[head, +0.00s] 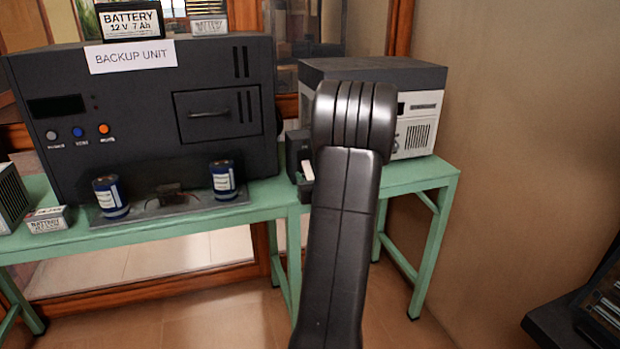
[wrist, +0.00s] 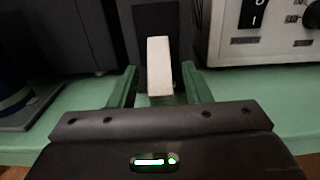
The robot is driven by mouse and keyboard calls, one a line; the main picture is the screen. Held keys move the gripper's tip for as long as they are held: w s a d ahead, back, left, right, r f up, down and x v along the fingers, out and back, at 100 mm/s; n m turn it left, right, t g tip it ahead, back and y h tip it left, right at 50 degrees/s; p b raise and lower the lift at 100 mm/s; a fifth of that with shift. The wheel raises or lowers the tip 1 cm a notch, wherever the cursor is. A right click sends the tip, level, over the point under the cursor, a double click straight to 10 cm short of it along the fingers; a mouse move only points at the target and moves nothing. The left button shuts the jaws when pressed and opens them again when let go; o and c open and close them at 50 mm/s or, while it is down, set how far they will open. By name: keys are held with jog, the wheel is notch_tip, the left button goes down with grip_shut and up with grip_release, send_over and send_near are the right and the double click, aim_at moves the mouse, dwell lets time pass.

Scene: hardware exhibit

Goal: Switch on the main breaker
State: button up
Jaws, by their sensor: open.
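The main breaker appears to be the small dark box (head: 297,148) on the green table, with a white lever (head: 308,171) at its front. In the wrist view the dark housing (wrist: 157,18) stands straight ahead, and its white lever (wrist: 160,62) is in the middle. My gripper (wrist: 160,88) is open, with one finger on each side of the lever's lower end. I see a gap on both sides, and contact is not visible. In the head view my arm hides the gripper and part of the breaker's right side. I cannot tell the lever's on or off position.
A large black backup unit (head: 150,110) stands left of the breaker, with blue-labelled cells (head: 223,180) on a tray in front. A white and grey device (head: 418,125) stands close on the right. The green table (head: 260,205) has a narrow clear front edge.

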grip_shut()
jog(key=shift+r, duration=0.1)
